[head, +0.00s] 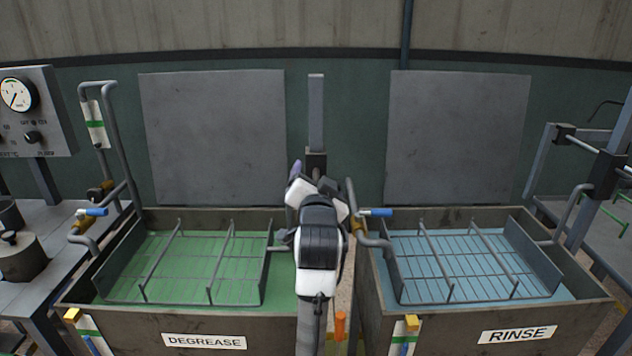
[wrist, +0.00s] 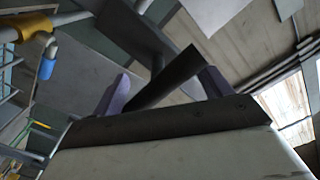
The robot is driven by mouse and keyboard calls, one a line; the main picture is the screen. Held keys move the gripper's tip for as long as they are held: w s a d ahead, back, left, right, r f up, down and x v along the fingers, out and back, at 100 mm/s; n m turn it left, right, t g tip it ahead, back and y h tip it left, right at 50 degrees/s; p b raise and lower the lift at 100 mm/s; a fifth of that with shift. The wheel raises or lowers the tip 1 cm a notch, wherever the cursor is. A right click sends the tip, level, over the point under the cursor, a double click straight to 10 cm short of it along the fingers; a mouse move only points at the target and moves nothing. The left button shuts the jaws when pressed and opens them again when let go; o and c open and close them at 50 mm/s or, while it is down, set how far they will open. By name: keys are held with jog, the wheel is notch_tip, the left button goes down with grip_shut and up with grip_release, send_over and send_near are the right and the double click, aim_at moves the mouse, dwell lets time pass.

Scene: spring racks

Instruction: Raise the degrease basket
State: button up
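The degrease basket (head: 222,267) is a grey wire rack lying low in the green liquid of the tank labelled DEGREASE (head: 205,342). A bent grey crank with a blue grip (head: 95,212) stands at that tank's left side, beside a tall bent pipe with a green-and-white tag (head: 95,122). My gripper (head: 297,168) is raised in front of the post between the two tanks, well right of that crank. In the wrist view my gripper's two purple fingers (wrist: 164,92) are apart. A dark bar crosses the view between them; I cannot tell whether it touches them.
The RINSE tank (head: 517,334), with blue liquid and its own basket (head: 455,265), stands right. A second blue-gripped crank (head: 375,212) is close to my arm. A gauge panel (head: 35,110) and a bench with pots (head: 22,257) are left. An orange handle (head: 340,325) stands between the tanks.

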jog(key=shift+s+d+r, duration=0.1)
jog(key=s+b, duration=1.1)
jog(key=s, duration=0.2)
jog(key=shift+s+f, duration=0.2)
jog(key=shift+s, duration=0.05)
jog(key=shift+r, duration=0.15)
